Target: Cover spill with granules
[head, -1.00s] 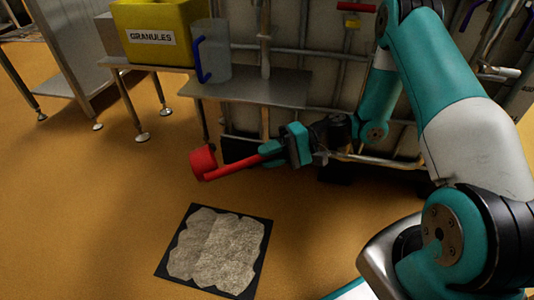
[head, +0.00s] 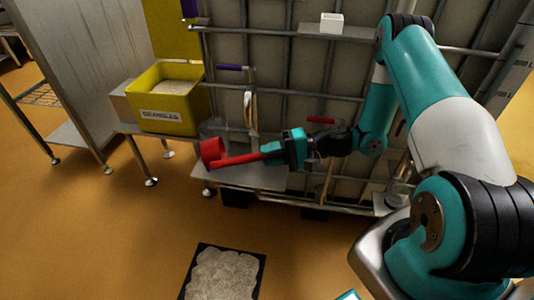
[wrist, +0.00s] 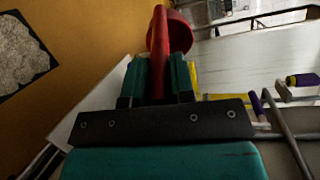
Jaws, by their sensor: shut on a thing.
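My gripper (head: 294,148) is shut on the handle of a red scoop (head: 213,152). The scoop points left, in front of the metal shelf; whether it holds anything cannot be seen. In the wrist view the red scoop (wrist: 170,35) extends away between the gripper fingers (wrist: 158,80). The yellow granules bin (head: 166,113) stands at the left on a metal bench, with pale granules showing inside. A dark square mat (head: 262,262) lies on the floor, its middle covered by a pale grey granule layer (head: 222,277). No bare liquid shows there.
A caged tank with metal bars fills the back, with a small white box (head: 332,22) on an upper shelf. The orange floor (head: 110,240) is open at the left.

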